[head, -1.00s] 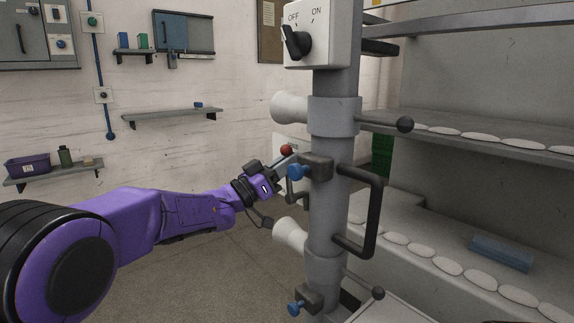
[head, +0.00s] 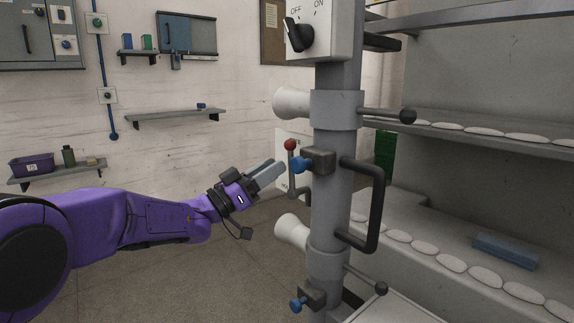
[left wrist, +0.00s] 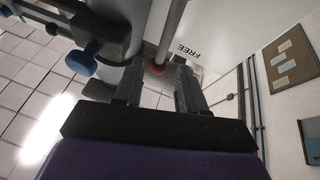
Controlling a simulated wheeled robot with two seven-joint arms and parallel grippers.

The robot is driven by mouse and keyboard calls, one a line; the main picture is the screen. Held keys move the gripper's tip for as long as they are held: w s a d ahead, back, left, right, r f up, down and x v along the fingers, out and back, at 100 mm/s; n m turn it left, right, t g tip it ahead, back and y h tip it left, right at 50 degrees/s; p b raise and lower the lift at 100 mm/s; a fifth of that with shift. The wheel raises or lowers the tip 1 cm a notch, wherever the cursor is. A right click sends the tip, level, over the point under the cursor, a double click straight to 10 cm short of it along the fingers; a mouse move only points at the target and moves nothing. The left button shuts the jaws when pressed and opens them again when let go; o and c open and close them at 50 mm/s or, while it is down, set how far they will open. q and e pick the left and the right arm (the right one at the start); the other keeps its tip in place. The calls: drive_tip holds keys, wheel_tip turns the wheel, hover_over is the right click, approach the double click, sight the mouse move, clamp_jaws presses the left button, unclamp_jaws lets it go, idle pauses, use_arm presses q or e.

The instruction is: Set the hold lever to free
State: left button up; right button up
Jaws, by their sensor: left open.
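The hold lever (head: 292,170) is a grey crank with a red ball on top. It stands roughly upright at the left of the grey column. In the left wrist view its red ball (left wrist: 156,68) appears between the finger lines, around the fingertips; I cannot tell whether it touches them. A white plate (left wrist: 222,38) with the word FREE shows to the right of the ball. My left gripper (head: 274,172) is open and empty, just left of and below the ball. It also shows in the left wrist view (left wrist: 160,85). My right gripper is out of view.
Shelves with white discs stand at right. The floor left of the column is clear.

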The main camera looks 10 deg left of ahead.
use_arm(q)
drive_tip(key=v, duration=0.4)
drive_tip(key=shift+s+b, duration=0.1)
drive_tip(key=shift+b, duration=0.25)
drive_tip(key=a+f+n+t+y, duration=0.1)
drive_tip(key=a+f+n+y, duration=0.3)
drive_tip(key=f, duration=0.5)
drive_tip(key=a+f+n+t+y+p, duration=0.1)
drive_tip(key=a+f+n+y, duration=0.1)
drive_tip(key=f+n+y, duration=0.35)
drive_tip(key=a+f+n+t+y, duration=0.1)
drive_tip(key=a+f+n+y, duration=0.4)
drive_tip(key=f, duration=0.6)
drive_tip(key=s+a+f+g+y, duration=0.1)
drive_tip(key=s+f+g+y, duration=0.3)
drive_tip(key=s+f, duration=0.7)
drive_tip(key=s+a+f+g+y+p, duration=0.1)
drive_tip(key=s+f+g, duration=0.2)
drive_tip(key=s+f, duration=0.3)
drive_tip(key=s+a+f+g+y, duration=0.1)
drive_tip(key=s+f+g, duration=0.2)
drive_tip(key=s, duration=1.1)
drive_tip(key=s+a+f+g+y+p, duration=0.1)
drive_tip(key=s+f+g, duration=0.2)
drive_tip(key=s+f, duration=0.6)
drive_tip(key=shift+s+a+f+n+g+p, duration=0.25)
drive_tip(key=shift+s+f+n+g+p, duration=0.1)
drive_tip(key=shift+s+f+n+g, duration=0.15)
